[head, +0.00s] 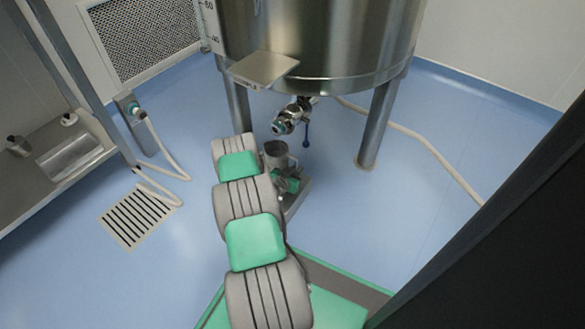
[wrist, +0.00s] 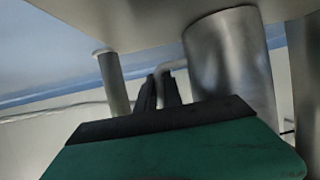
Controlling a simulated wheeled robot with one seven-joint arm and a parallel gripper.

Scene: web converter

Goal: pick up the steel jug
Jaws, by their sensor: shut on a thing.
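The steel jug (head: 278,154) is a small grey metal vessel, upright below the tank's outlet valve, with its open top showing in the head view. My gripper (head: 289,180) is at its near side, partly hidden by my arm. The wrist view appears upside down. There the jug's smooth round wall (wrist: 232,62) is close, and its bent handle (wrist: 172,65) stands out at the left. The dark fingers of my gripper (wrist: 163,90) are shut on this handle. I cannot tell whether the jug's base touches the pale surface beneath it.
A large steel tank (head: 320,45) on legs (head: 377,125) stands over the jug. Its valve (head: 292,116) with a blue lever hangs just above. A low grey stand (head: 297,198) is under my gripper. A hose (head: 430,145) runs right, and blue floor (head: 420,230) is clear there.

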